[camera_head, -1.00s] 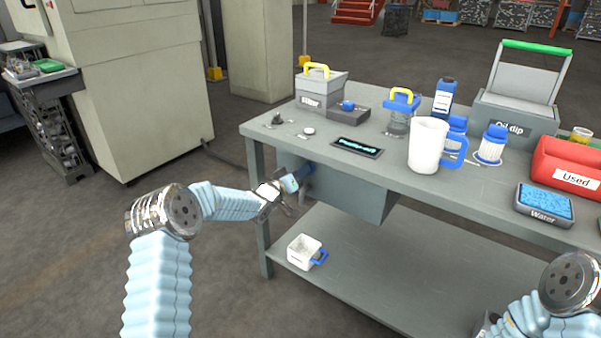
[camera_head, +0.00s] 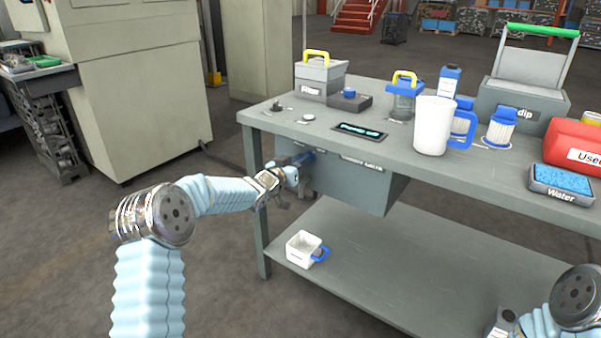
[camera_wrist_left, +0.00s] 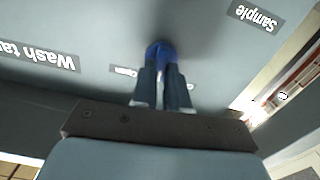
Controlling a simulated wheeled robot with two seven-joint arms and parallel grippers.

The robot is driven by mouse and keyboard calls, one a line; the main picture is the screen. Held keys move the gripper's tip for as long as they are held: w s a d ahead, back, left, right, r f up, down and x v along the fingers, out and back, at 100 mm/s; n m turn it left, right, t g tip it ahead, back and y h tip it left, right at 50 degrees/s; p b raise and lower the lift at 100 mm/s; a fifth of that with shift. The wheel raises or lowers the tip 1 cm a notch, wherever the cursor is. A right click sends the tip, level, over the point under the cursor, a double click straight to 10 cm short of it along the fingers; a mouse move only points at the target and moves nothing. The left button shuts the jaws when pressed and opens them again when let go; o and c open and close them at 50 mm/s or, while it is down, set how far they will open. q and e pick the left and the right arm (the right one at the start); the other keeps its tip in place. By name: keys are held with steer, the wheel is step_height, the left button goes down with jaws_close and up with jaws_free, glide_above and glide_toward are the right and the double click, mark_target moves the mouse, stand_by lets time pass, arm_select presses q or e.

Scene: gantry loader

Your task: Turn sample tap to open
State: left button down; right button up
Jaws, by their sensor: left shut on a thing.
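The sample tap's blue handle (camera_head: 308,157) is on the front of the grey box under the worktop. It also shows in the left wrist view (camera_wrist_left: 160,49), near a label reading "Sample" at upper right. My left gripper (camera_head: 296,168) reaches in from the left at the box front. In the left wrist view its two fingers (camera_wrist_left: 162,82) are closed around the blue handle, which is partly hidden between them. The handle's exact angle is hard to tell. My right arm enters at lower right, with its gripper out of the picture.
The grey workbench (camera_head: 400,160) carries a white jug (camera_head: 432,127), a red "Used" bin (camera_head: 578,146) and a blue-topped "Water" tray (camera_head: 562,184). A white cup with a blue handle (camera_head: 302,248) stands on the lower shelf (camera_head: 390,275). Open floor lies to the left.

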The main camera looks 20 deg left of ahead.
arm_select(q)
steer(key=m+b, duration=0.4)
steer(key=m, duration=0.1)
steer(key=shift+d+f+b, duration=0.15)
steer(key=shift+f+b, duration=0.1)
steer(key=shift+b, duration=0.15)
steer(key=shift+r+m+b, duration=0.1)
steer(key=shift+m+b, duration=0.85)
steer(key=shift+m, duration=0.65)
steer(key=c, duration=1.1)
jaws_free()
steer(key=shift+c, duration=0.2)
steer(key=shift+d, duration=0.1)
steer(key=shift+s, duration=0.1)
steer(key=v, duration=1.3)
steer(key=shift+s, duration=0.35)
